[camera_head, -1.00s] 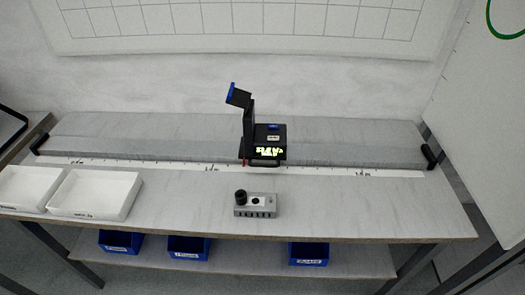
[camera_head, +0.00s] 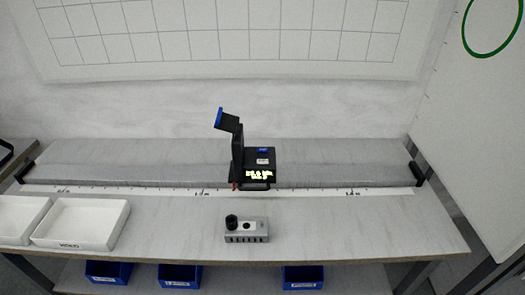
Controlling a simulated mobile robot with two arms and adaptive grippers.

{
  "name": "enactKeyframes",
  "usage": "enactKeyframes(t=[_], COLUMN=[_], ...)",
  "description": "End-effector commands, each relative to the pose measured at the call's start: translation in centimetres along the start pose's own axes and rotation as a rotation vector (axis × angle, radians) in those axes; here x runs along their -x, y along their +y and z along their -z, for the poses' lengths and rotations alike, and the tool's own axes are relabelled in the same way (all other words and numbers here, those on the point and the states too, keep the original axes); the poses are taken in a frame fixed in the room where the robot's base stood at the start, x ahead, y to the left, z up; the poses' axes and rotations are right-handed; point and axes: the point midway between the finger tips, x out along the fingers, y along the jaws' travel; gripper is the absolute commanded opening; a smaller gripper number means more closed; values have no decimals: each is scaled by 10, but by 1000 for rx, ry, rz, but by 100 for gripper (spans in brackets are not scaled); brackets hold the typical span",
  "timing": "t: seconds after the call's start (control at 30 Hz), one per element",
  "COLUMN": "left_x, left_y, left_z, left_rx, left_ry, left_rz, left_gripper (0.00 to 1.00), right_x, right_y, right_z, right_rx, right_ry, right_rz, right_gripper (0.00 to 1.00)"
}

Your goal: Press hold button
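A black device (camera_head: 259,168) with an upright black post and a blue-capped head (camera_head: 228,120) stands on the ruler rail in the middle of the bench. Which part is the hold button I cannot tell. A grey block (camera_head: 247,238) with a dark cylinder and a dark hole stands on the bench in front. Neither of my grippers is in view.
Two white trays (camera_head: 82,224) stand at the left of the bench. A scaled rail (camera_head: 130,174) runs across it with black end stops. Blue bins (camera_head: 180,276) sit on a lower shelf. The bench top right of the grey block is clear.

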Motion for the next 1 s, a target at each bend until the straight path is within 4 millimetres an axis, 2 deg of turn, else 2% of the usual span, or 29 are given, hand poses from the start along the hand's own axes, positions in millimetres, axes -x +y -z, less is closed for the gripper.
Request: enactKeyframes(t=[0.03, 0.07, 0.1, 1.0], left_x=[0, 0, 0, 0], left_y=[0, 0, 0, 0], left_z=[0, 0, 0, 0], left_rx=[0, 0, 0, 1], left_ry=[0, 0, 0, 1], left_rz=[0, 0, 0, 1], left_gripper=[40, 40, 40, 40], right_x=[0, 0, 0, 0], right_y=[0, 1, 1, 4], right_z=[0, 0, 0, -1], right_rx=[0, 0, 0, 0], right_ry=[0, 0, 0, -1], right_rz=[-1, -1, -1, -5], right_gripper=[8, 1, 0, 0])
